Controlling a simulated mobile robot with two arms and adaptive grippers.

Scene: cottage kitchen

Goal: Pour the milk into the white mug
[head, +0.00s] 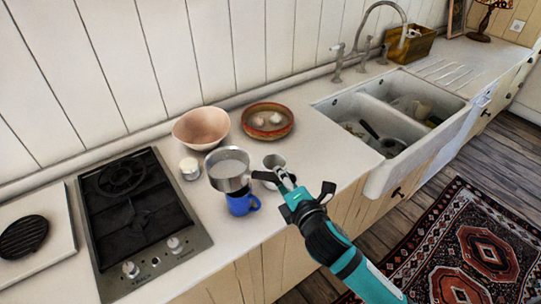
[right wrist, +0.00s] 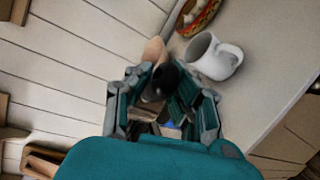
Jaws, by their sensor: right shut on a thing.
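A metal saucepan (head: 229,184) with pale milk (head: 229,166) in it is at the counter's front, looking roughly level. My right gripper (head: 283,182) is shut on its dark handle, which also shows between the fingers in the right wrist view (right wrist: 160,82). The white mug (head: 273,161) stands upright just right of the saucepan, partly hidden by the gripper and handle. It shows clearly in the right wrist view (right wrist: 213,58), beside the fingers. My left gripper is not in view.
A blue mug (head: 241,204) stands in front of and partly under the saucepan in the picture. A small white jar (head: 190,169), a pink bowl (head: 201,128) and a brown dish (head: 267,121) stand behind. The hob (head: 137,210) is left, the sink (head: 386,123) right.

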